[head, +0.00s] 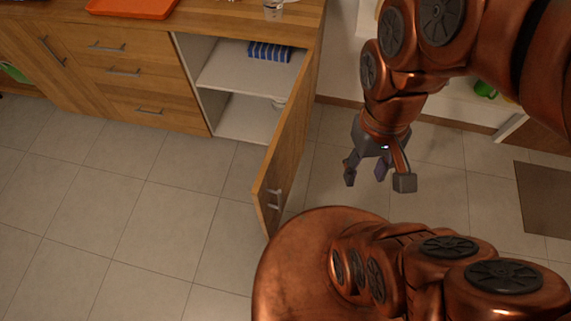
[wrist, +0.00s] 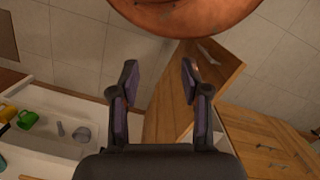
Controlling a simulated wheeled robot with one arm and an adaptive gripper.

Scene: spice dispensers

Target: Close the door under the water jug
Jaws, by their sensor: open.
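The wooden cabinet door (head: 286,148) stands swung open at the right end of the counter, with a metal handle (head: 273,198) near its free edge. A clear glass jug (head: 272,9) stands on the counter above it, cut off by the top of the head view. The open cabinet (head: 243,117) shows white shelves. My gripper (head: 378,182) is open and empty, to the right of the door and apart from it. In the wrist view the door (wrist: 192,85) appears beyond the right finger of my gripper (wrist: 158,75).
A blue-and-white striped box (head: 269,52) is on the upper shelf, and a pale bowl-like item (head: 278,103) sits lower, partly hidden by the door. Closed drawers (head: 125,70) are left of the opening. The tiled floor (head: 150,200) in front is clear.

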